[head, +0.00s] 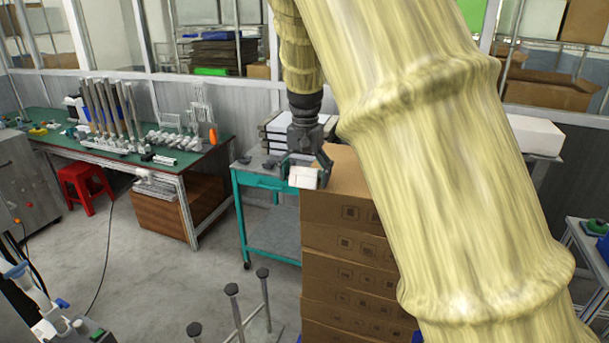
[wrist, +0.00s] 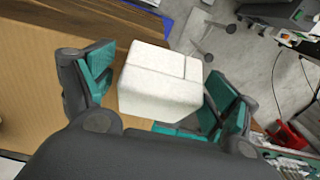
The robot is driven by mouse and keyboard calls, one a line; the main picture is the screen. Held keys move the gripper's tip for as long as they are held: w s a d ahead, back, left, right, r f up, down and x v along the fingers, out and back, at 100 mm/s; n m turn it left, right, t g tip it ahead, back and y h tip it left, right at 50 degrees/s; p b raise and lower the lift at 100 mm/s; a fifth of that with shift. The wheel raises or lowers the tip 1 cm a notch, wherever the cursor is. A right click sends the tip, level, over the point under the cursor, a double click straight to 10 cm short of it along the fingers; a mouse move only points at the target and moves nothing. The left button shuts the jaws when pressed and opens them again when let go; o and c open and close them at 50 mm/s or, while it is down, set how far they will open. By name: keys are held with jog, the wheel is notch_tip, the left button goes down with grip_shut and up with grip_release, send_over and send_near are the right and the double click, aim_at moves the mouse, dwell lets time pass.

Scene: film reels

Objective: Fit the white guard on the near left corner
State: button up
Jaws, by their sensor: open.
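The white guard (head: 304,178) sits at the near left corner of the cardboard box stack (head: 345,215), at the level of the stack's top. In the wrist view the guard (wrist: 160,83) is a white block with seams on its face, lying across the cardboard's edge. My gripper (head: 308,168) is above it, pointing down, with its fingers on either side of the guard. The fingers, with teal pads, are open, and a gap shows between the left finger and the guard in the wrist view. How snugly the guard meets the corner is hidden.
A teal cart (head: 272,232) stands just left of the stack. A green workbench (head: 120,152) with several metal posts and a red stool (head: 84,186) are farther left. Metal posts (head: 232,291) stand on the floor in front. My padded arm covers the right side.

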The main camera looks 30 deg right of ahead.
jog(key=shift+a+r, duration=0.1)
jog(key=shift+r, duration=0.1)
jog(key=shift+r+b, duration=0.4)
jog(key=shift+r, duration=0.15)
notch_tip(320, 180, up, 11)
jog(key=b, duration=0.3)
jog(key=shift+f+b, duration=0.1)
jog(key=shift+b, duration=0.2)
